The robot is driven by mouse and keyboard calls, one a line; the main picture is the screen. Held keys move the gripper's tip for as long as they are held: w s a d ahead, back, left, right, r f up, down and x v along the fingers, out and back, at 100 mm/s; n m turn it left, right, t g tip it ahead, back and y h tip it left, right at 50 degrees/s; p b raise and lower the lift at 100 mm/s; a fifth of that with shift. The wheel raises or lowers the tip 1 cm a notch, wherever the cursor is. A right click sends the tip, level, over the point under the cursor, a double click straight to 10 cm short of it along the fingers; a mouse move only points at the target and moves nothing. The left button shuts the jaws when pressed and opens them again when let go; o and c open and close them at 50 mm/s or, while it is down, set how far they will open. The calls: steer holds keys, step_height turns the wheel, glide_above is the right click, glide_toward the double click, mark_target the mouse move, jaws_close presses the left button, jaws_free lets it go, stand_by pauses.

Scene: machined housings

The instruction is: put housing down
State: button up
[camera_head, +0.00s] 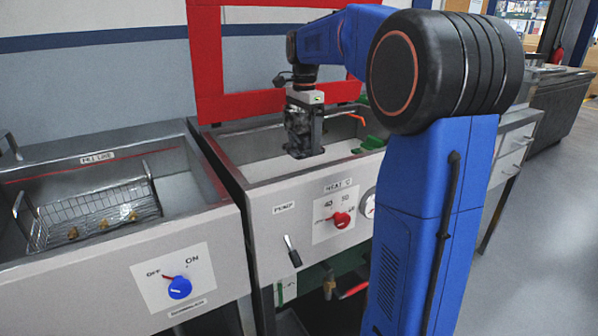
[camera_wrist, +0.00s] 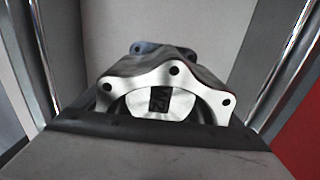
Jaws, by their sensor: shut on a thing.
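In the head view the housing (camera_head: 297,122) is small and partly hidden by the fingers. My gripper (camera_head: 304,140) points down and is shut on the housing, inside the outline of the right-hand basin (camera_head: 240,178). I cannot tell whether the housing touches the pale basin floor (camera_head: 262,172).
A left-hand tank (camera_head: 190,135) holds a wire basket (camera_head: 100,208) with several small brass-coloured parts. A red frame (camera_head: 207,70) stands behind the right basin. A green item (camera_head: 373,142) lies at that basin's right. Knobs and a lever (camera_head: 291,250) are on the front panels.

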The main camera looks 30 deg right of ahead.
steer(key=shift+f, duration=4.8)
steer(key=o, duration=1.6)
steer(key=shift+f, duration=0.15)
steer(key=shift+o, duration=0.2)
step_height(320, 180, up, 12)
steer(key=shift+r, duration=0.15)
